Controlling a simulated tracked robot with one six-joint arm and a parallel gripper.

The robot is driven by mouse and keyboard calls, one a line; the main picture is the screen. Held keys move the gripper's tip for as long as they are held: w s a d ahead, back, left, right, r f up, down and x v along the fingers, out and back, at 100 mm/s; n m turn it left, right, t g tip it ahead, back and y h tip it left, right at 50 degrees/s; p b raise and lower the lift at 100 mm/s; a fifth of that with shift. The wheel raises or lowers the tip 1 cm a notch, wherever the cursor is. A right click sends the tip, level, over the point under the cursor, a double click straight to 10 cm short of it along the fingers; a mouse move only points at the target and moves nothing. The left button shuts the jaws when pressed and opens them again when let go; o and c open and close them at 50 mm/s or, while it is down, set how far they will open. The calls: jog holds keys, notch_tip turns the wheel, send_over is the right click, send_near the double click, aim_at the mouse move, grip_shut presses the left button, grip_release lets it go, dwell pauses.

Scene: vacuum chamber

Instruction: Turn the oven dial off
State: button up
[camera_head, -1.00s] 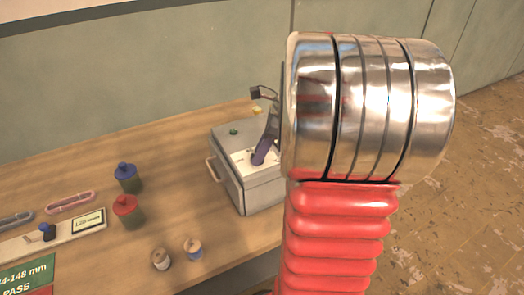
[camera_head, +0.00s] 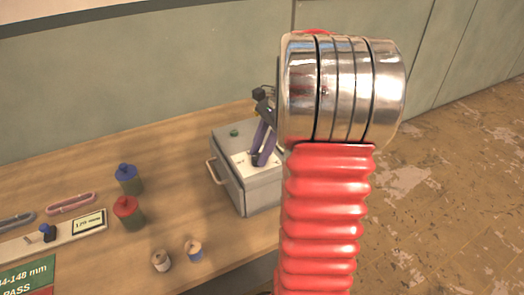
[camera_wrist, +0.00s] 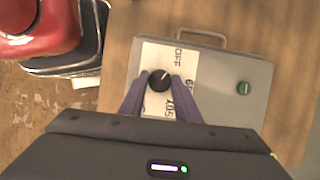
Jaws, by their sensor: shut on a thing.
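The oven is a grey box (camera_head: 263,192) on the wooden bench in the head view, with a handle on its left side. It also shows in the wrist view (camera_wrist: 225,105). Its black dial (camera_wrist: 159,80) sits on a white plate marked "OFF" and "105", with another label partly hidden. The dial's white pointer line points up and right, toward the OFF side. My gripper (camera_wrist: 159,84) is shut on the dial, one purple finger on each side. In the head view the gripper (camera_head: 262,158) reaches down onto the oven's top, and the dial is hidden there.
A green button (camera_wrist: 244,88) is on the oven top. Left of the oven stand a blue-capped bottle (camera_head: 128,180), a red-capped bottle (camera_head: 127,210) and two small spools (camera_head: 194,250). A gauge (camera_head: 60,233) and pink clip (camera_head: 70,204) lie farther left.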

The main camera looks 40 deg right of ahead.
jog(key=shift+a, duration=0.1)
jog(key=o, duration=1)
jog(key=shift+o, duration=0.2)
jog(key=shift+r, duration=0.1)
jog(key=shift+s+d+r, duration=0.1)
jog(key=shift+d+r, duration=0.3)
jog(key=shift+r, duration=0.15)
jog(key=v, duration=1.2)
jog(key=shift+r, duration=0.1)
